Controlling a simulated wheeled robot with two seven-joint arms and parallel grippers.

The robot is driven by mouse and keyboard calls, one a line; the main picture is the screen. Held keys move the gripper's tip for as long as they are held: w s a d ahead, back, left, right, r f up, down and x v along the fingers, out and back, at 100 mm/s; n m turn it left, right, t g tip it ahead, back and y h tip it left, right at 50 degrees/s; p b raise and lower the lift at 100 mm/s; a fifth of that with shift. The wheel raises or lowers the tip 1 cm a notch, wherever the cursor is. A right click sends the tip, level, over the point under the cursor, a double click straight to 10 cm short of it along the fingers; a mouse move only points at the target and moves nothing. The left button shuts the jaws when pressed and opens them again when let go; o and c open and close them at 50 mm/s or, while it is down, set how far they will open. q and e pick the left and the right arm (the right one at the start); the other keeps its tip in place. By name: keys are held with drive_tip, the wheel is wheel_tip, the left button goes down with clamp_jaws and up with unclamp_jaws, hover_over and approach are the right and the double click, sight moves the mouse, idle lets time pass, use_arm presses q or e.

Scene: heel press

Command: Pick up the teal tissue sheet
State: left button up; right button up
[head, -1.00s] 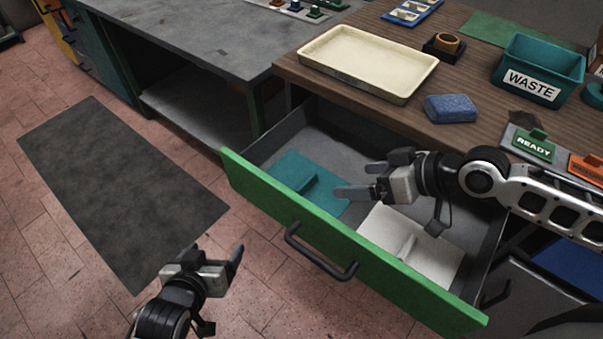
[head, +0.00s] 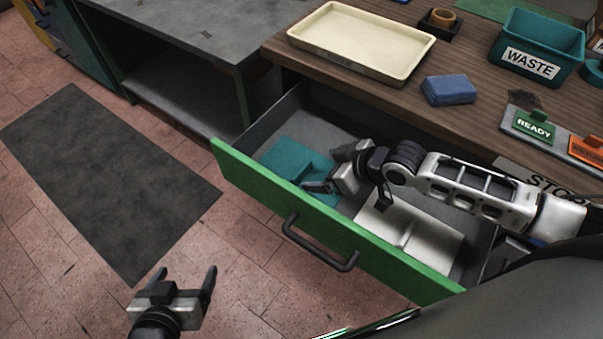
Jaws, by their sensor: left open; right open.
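The teal tissue sheet (head: 285,155) lies flat in the left part of the open green-fronted drawer (head: 262,188), with a small raised fold near its middle. My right gripper (head: 325,168) is open and reaches down into the drawer at the right side of the teal sheet. Its fingers overlap the sheet's right part in the picture and hide some of it. I cannot tell whether they touch it. My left gripper (head: 184,281) is open and empty over the floor, in front of and left of the drawer.
A white sheet (head: 430,242) with a raised fold lies in the drawer's right part. The drawer front carries a black handle (head: 318,247). On the wooden bench above stand a cream tray (head: 330,62), a blue sponge-like block (head: 449,90) and a teal WASTE bin (head: 530,75).

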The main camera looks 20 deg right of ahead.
sight(302, 170)
drive_tip(key=x, duration=0.6)
drive_tip(key=shift+a, duration=0.4)
drive_tip(key=c, duration=1.1)
